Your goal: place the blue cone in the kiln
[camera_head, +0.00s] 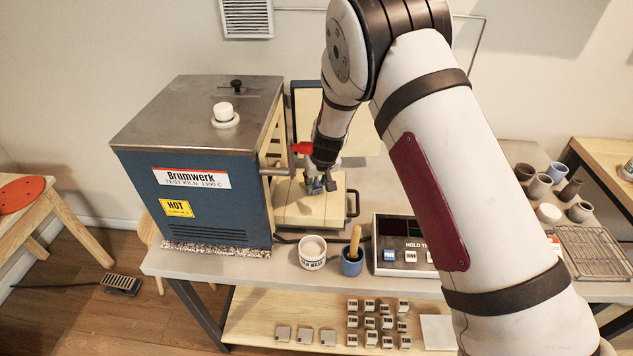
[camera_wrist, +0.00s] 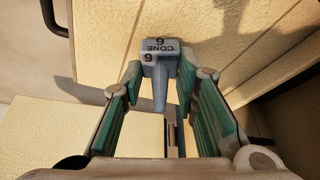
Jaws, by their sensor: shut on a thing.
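The blue cone (camera_wrist: 160,88), a grey-blue piece marked "CONE 6", is between my fingertips in the wrist view. My gripper (camera_head: 320,186) is shut on it, with the marked end outward and the narrow part toward my palm. In the head view the cone is small and partly hidden by the fingers. The kiln (camera_head: 215,222) is a blue box with a grey top, left of my gripper. My gripper is over a cream slab (camera_head: 290,214) at the kiln's right side. The kiln's inside is hidden from the head view.
A cream panel with a blue frame (camera_head: 304,98) stands behind my arm. A white jar (camera_head: 312,254), a blue mortar with pestle (camera_head: 352,264) and a control box (camera_head: 390,226) stand in front. Several cups (camera_head: 540,186) and a wire rack (camera_head: 594,250) are at right.

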